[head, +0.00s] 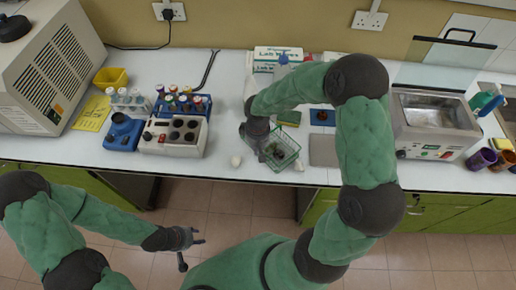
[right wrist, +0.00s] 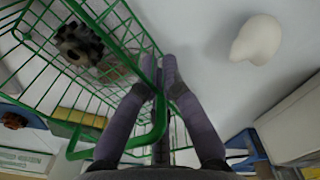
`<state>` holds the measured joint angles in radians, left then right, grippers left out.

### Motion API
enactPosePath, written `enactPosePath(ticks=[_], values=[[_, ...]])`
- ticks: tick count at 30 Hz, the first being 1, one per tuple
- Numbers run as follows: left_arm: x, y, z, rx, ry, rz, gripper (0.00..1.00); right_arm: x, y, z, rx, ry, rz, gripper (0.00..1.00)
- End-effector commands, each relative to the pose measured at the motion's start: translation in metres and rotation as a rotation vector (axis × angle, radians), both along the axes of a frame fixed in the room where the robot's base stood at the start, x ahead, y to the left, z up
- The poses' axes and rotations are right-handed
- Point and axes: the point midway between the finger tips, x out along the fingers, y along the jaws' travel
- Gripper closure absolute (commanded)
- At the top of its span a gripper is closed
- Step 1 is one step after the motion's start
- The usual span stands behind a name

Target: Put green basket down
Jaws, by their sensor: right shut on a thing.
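The green wire basket (head: 291,147) is over the front part of the white counter, with a dark gear-like part inside, which also shows in the right wrist view (right wrist: 78,46). My right gripper (head: 264,153) is at the basket's left side. In the right wrist view, the gripper's fingers (right wrist: 160,75) are shut on the basket's green wire handle (right wrist: 159,105). I cannot tell whether the basket's bottom touches the counter. My left gripper (head: 193,254) is open and empty, in front of the counter above the floor.
White lumps (head: 236,161) lie on the counter near the basket; one shows in the right wrist view (right wrist: 257,40). A grey plate (head: 323,151) lies to the right. A metal bath (head: 433,117) stands further right. A tube heater (head: 174,137) stands left. The counter's front edge is close.

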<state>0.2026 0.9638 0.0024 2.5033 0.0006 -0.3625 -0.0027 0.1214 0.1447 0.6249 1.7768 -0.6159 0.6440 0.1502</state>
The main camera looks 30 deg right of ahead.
Motion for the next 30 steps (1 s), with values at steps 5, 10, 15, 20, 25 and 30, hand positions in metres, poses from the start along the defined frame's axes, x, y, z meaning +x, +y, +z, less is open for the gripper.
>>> enactPosePath(ticks=[5,10,15,20,25,30], values=[[0.0,0.0,-0.003,0.0,0.0,0.0,0.6,0.0,0.0,-0.003,0.0,0.0,0.0,0.79],[0.0,0.0,-0.003,0.0,0.0,0.0,0.6,0.0,0.0,-0.003,0.0,0.0,0.0,0.69],[0.0,0.0,-0.002,0.0,0.0,0.0,0.6,0.0,0.0,-0.003,0.0,0.0,0.0,0.69],[0.0,0.0,0.002,0.0,0.0,0.0,0.6,0.0,0.0,0.004,0.0,-0.001,0.0,0.69],[0.0,0.0,0.008,0.0,0.0,0.0,0.6,0.001,0.0,0.033,-0.001,-0.005,-0.001,0.69],[0.0,0.0,0.015,0.0,0.0,0.0,0.6,0.001,0.001,0.068,-0.001,-0.005,0.0,0.69]])
